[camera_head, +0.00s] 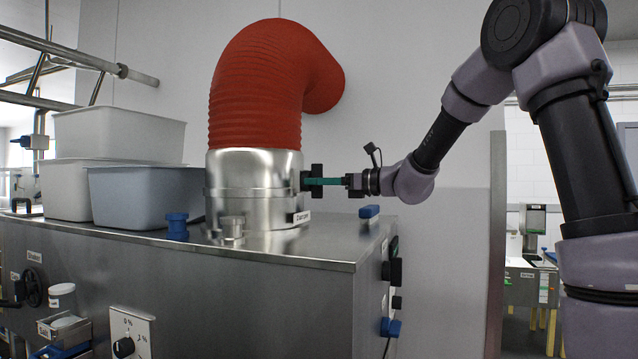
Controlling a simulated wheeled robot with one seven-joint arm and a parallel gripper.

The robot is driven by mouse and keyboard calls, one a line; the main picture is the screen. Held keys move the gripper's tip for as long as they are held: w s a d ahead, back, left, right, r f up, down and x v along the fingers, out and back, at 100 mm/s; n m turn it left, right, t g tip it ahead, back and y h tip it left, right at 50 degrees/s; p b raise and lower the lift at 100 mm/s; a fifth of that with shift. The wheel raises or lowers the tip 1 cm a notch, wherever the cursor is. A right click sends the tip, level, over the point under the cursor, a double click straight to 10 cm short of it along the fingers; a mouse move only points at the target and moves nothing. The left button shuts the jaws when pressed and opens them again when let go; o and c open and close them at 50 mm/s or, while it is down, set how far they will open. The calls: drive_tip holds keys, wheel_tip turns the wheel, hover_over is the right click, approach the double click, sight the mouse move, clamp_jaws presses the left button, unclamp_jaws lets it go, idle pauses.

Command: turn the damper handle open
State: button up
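The black damper handle (317,170) sticks out from the right side of the shiny metal duct collar (250,180). A small "Damper" label (303,216) sits below it on the collar. My gripper (322,181) reaches in from the right, level with the handle, with its teal fingers pointing left. The fingertips overlap the handle in the picture. The fingers show edge-on, so I cannot tell whether they are open or closed around the handle. The handle shows above and below the fingers; its middle is partly hidden.
A red corrugated hose (262,85) rises from the collar into the wall. White tubs (120,135) and a grey tub (146,196) stand left of the collar on the steel cabinet (200,290). Blue fittings (177,226) (369,211) stand on its top. Space above my gripper is clear.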

drive_tip(key=v, duration=1)
drive_tip(key=shift+d, duration=0.4)
drive_tip(key=shift+s, duration=0.2)
